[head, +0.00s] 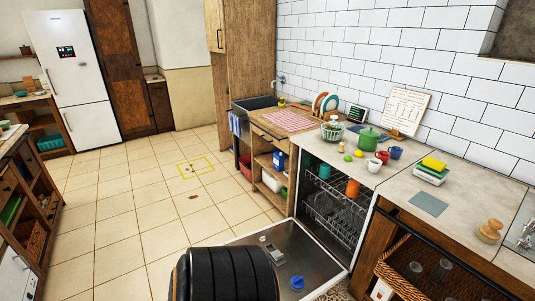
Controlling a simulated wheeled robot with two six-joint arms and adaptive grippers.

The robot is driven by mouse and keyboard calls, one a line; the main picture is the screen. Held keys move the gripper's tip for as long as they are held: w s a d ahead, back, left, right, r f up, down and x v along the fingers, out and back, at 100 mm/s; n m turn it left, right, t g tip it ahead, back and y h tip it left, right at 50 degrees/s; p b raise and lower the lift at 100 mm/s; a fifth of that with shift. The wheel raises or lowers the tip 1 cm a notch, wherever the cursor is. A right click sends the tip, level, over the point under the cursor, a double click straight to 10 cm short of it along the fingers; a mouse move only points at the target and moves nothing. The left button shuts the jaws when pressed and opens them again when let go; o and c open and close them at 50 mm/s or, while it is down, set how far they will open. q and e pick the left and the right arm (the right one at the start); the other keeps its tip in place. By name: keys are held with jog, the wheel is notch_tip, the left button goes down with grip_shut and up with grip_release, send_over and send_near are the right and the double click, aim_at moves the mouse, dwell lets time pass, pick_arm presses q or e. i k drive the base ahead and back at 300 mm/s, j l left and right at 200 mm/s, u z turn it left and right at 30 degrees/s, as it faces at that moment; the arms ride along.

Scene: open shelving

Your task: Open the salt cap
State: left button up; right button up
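A dishwasher stands open under the counter, its door (250,238) folded down flat toward the floor. A round blue cap (297,282) sits on the inner face of the door, near the bottom of the head view. It looks seated on the door; its fine detail is too small to read. A light grey dispenser part (271,250) lies further up on the same door. I take the blue cap to be the salt cap, as no other cap shows there. Neither of my grippers is in view. A black ribbed body at the bottom hides part of the door's left side.
The dishwasher rack (330,212) holds an orange cup (353,188) and a teal cup (324,171). A wicker basket (396,276) stands under the counter at right. The counter carries a green pot (369,138) and mugs. The tiled floor (130,215) at left is mostly clear.

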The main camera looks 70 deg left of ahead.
aim_at(296, 282)
jog(key=i+j+u, duration=0.1)
jog(key=u, duration=0.4)
jog(key=i+u, duration=0.3)
jog(key=u, duration=0.2)
jog(key=i+l+u, duration=0.1)
jog(key=u, duration=0.4)
jog(key=i+l+u, duration=0.2)
jog(key=u, duration=0.25)
jog(key=i+l+u, duration=0.2)
jog(key=u, duration=0.3)
jog(key=i+l+u, duration=0.1)
jog(key=l+u, duration=0.15)
jog(key=u, duration=0.25)
jog(key=l+u, duration=0.3)
jog(key=u, duration=0.2)
jog(key=i+l+u, duration=0.1)
jog(key=l+u, duration=0.2)
jog(key=l, duration=0.25)
jog(key=l+u, duration=0.3)
jog(key=l, duration=0.25)
jog(key=i, duration=0.05)
